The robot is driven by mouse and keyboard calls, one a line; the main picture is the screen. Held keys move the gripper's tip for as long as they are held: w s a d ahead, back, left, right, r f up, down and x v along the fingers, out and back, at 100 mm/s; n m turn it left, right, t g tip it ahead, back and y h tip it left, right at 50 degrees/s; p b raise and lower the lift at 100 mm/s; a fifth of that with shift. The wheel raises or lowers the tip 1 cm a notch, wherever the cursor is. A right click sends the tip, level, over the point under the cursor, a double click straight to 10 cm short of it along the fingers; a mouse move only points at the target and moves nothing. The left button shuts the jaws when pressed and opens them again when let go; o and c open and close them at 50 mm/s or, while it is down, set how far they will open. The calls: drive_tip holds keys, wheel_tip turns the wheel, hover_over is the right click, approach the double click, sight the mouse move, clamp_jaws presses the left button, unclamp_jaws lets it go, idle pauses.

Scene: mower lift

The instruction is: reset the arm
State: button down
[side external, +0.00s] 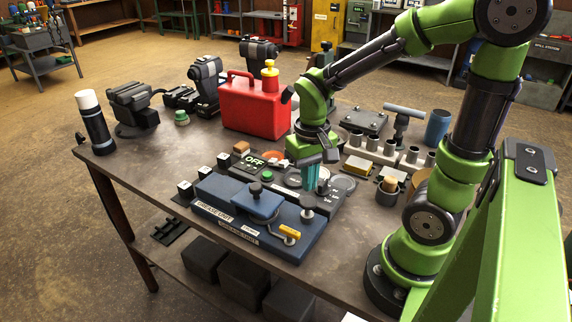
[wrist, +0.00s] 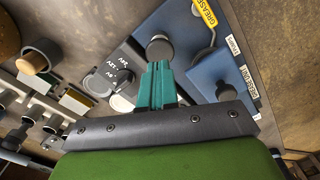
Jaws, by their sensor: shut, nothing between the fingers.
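My gripper (side external: 310,186) points down over the workbench, near the control panels at its middle. Its teal fingers are together with nothing between them; they also show in the wrist view (wrist: 156,84). Beneath is a blue grease unit (side external: 310,240) with a grey-topped post (side external: 308,203) close to the fingertips. In the wrist view a round dark knob (wrist: 159,46) lies just beyond the fingertips; I cannot tell whether they touch. A dark panel with an OFF label (side external: 253,160) and a green button (side external: 267,174) sits behind the blue unit. The gripper hides part of the panel.
A red fuel can (side external: 255,108) stands behind the panels. A rack of grey sockets (side external: 385,148) and a blue cup (side external: 437,127) are right of the gripper. The front left bench top (side external: 140,185) is clear.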

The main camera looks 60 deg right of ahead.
sight(308, 201)
wheel_tip(308, 201, up, 4)
drive_tip(key=shift+f, duration=3.05)
drive_tip(key=shift+f, duration=1.8)
drive_tip(key=shift+r, duration=2.85)
